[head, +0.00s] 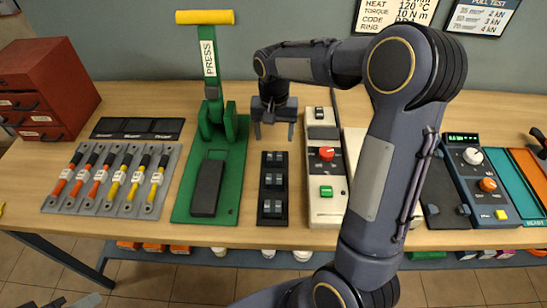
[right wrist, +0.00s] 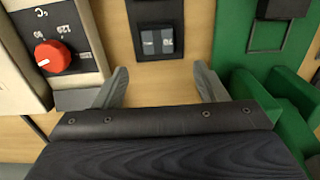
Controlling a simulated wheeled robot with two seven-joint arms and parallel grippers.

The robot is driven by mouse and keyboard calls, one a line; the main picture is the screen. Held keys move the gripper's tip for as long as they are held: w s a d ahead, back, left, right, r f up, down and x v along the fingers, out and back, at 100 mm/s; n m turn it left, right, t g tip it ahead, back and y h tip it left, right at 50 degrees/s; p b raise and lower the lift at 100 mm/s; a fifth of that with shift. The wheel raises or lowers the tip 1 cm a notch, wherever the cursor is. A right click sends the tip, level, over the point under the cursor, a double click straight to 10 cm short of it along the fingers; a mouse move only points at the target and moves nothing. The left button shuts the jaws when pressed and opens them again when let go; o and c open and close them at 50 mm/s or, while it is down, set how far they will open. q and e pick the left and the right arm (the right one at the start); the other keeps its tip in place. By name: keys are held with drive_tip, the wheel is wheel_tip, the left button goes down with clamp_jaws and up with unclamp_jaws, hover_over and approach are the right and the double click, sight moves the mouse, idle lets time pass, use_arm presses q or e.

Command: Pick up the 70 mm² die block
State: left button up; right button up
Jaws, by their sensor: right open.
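A black die rack (head: 264,222) lies on the bench, holding three grey die blocks in a row: far (head: 274,160), middle (head: 273,181) and near (head: 272,207). Their size marks are too small to read, so I cannot tell which is the 70 mm² one. My right gripper (head: 273,132) points down just behind the rack. It is open, with nothing between its fingers. In the right wrist view, the far die block (right wrist: 157,41) sits ahead of the open fingers (right wrist: 163,88), roughly centred between them. Grey parts at the head view's bottom left may be my left gripper (head: 75,301).
A green press (head: 232,180) with a yellow-topped lever stands left of the rack. A beige control unit (head: 324,207) with red knob (head: 327,153) stands close on the right. Cable lugs lie on a grey board (head: 92,208) farther left. My right arm hides part of the bench.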

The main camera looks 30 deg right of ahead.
sight(275, 155)
drive_tip(key=f, duration=0.2)
drive_tip(key=s+f, duration=0.1)
drive_tip(key=f, duration=0.3)
drive_tip(key=shift+s+a+f+p, duration=0.15)
drive_tip(key=shift+a+f+p, duration=0.15)
drive_tip(key=shift+p, duration=0.1)
drive_tip(key=shift+f, duration=0.3)
drive_tip(key=shift+c, duration=0.2)
drive_tip(key=c, duration=1.2)
